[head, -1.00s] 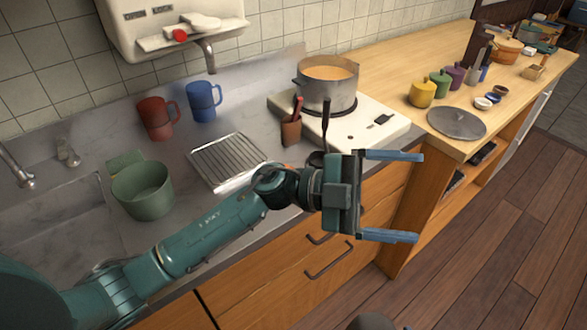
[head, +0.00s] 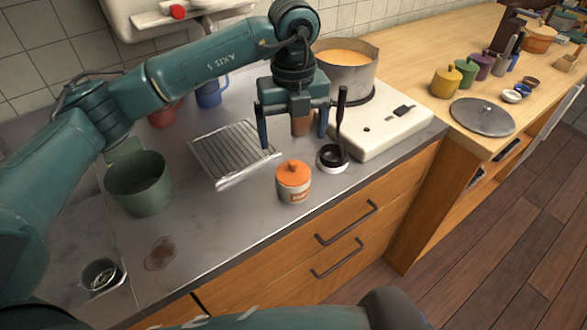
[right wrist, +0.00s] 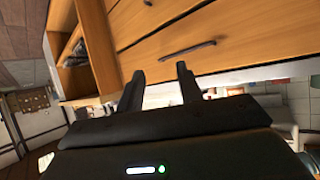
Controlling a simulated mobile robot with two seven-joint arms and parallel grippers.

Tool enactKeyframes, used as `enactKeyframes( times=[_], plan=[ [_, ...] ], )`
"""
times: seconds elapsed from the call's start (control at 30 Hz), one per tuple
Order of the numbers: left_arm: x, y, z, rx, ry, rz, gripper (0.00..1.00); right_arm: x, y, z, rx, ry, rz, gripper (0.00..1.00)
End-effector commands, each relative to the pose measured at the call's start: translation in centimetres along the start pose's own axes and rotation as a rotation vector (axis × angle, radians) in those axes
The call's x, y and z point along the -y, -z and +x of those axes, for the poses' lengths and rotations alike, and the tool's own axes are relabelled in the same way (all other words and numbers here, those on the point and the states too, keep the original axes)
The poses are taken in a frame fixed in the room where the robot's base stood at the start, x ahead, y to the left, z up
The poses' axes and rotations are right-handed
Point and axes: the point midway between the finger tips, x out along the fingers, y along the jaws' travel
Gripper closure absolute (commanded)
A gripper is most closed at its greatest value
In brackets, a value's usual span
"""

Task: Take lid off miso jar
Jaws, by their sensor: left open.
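The miso jar (head: 295,194) is a small pale pot with an orange label, upright near the counter's front edge in the head view. Its orange knobbed lid (head: 293,173) sits on top. My left gripper (head: 294,141) points down with its fingers spread, empty, above and behind the jar in the picture and apart from the lid. My right gripper shows in the right wrist view (right wrist: 161,82) with its two dark fingers apart and nothing between them, facing the wooden drawer fronts. The jar is not visible in the right wrist view.
A black ladle (head: 341,125) stands in a small holder (head: 333,167) just right of the jar. A wire rack (head: 232,150) and a green pot (head: 139,188) lie to the left. The stove (head: 388,132) bears a soup pot (head: 345,72).

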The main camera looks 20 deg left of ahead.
Motion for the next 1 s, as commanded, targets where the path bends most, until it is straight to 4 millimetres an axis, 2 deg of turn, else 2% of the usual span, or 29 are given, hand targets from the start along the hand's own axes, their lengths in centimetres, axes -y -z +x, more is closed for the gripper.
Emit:
enactKeyframes(
  times=[0.1, 0.2, 0.37, 0.6, 0.9, 1.0],
  plan=[
    [0.0, 0.1, 1.8, -0.003, -0.001, 0.001, 0.12, -0.1, -0.6, -0.1, 0.017, -0.006, 0.005, 0.64],
    [0.0, 0.1, 2.5, -0.001, 0.001, 0.002, 0.12, -0.3, -0.8, 0.0, 0.024, -0.012, 0.009, 0.64],
    [-0.1, 0.4, 3.8, -0.004, 0.000, 0.003, 0.12, -0.5, -0.4, -0.2, 0.023, -0.018, 0.014, 0.64],
    [-0.2, 0.8, 7.2, -0.004, 0.001, 0.003, 0.12, -0.6, -0.1, -0.3, 0.031, -0.026, 0.020, 0.64],
    [-0.2, 0.8, 7.9, -0.002, 0.003, 0.004, 0.12, -0.7, -0.5, -0.1, 0.040, -0.027, 0.018, 0.64],
    [-0.2, 0.8, 7.9, -0.002, 0.003, 0.004, 0.18, -0.7, -0.5, -0.1, 0.039, -0.027, 0.018, 0.64]
  ],
)
